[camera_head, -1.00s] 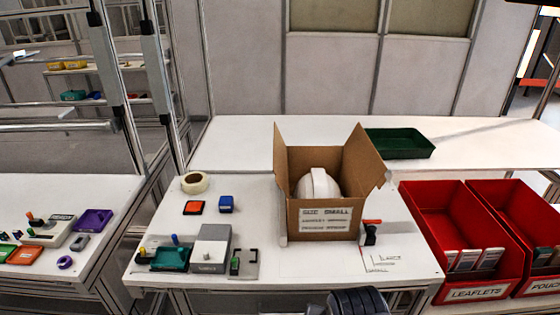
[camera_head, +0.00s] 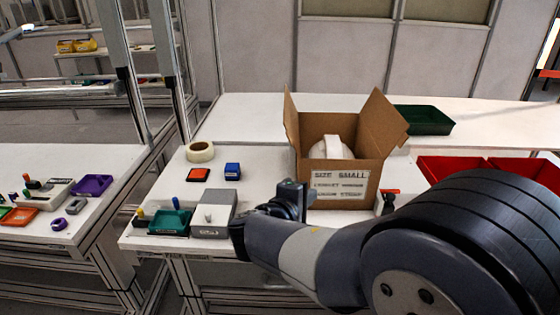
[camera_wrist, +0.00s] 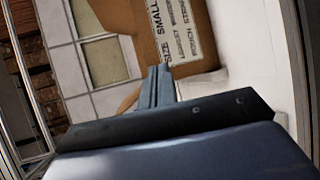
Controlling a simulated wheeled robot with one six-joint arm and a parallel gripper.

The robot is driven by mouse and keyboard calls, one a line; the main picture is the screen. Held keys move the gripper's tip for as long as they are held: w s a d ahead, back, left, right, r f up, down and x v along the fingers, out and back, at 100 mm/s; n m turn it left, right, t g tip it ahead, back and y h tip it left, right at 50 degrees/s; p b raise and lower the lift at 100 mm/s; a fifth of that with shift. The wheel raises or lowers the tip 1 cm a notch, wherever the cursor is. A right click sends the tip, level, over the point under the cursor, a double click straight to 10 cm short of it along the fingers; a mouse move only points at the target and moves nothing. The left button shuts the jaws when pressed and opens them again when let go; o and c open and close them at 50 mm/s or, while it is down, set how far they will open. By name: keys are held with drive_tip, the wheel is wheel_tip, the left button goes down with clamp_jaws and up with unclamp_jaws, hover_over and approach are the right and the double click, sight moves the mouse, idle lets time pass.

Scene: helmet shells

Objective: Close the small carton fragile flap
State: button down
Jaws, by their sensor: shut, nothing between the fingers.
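The small carton (camera_head: 338,192) stands open on the white table, with a white helmet shell (camera_head: 335,148) inside. Its front carries a label reading "SIZE SMALL". A left flap (camera_head: 291,119) stands up and a right flap (camera_head: 384,124) leans outward; which flap is the fragile one I cannot tell. My gripper (camera_head: 297,190) is shut and empty, in front of the carton's lower left front in the head view. In the wrist view, my closed fingers (camera_wrist: 158,82) point toward the carton (camera_wrist: 180,35), whose label shows at an angle. Contact with the carton is not clear.
A tape roll (camera_head: 200,151), an orange pad (camera_head: 198,175) and a blue block (camera_head: 232,171) lie left of the carton. A grey box (camera_head: 214,214) and a teal tray (camera_head: 169,222) are nearer. A green tray (camera_head: 422,119) is behind right; red bins (camera_head: 450,166) are right, partly hidden by my arm.

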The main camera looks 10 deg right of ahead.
drive_tip(key=w+a+r+n+t+y+b, duration=0.1)
drive_tip(key=w+a+r+n+t+b, duration=0.15)
drive_tip(key=w+a+n+t, duration=0.65)
drive_tip(key=w+d+r+m+g+p, duration=0.1)
drive_tip(key=w+d+r+m+g, duration=0.1)
drive_tip(key=w+d, duration=0.3)
drive_tip(key=shift+w+d+r+m+p, duration=0.25)
drive_tip(key=shift+w+d+m+p, duration=0.15)
drive_tip(key=shift+d, duration=0.35)
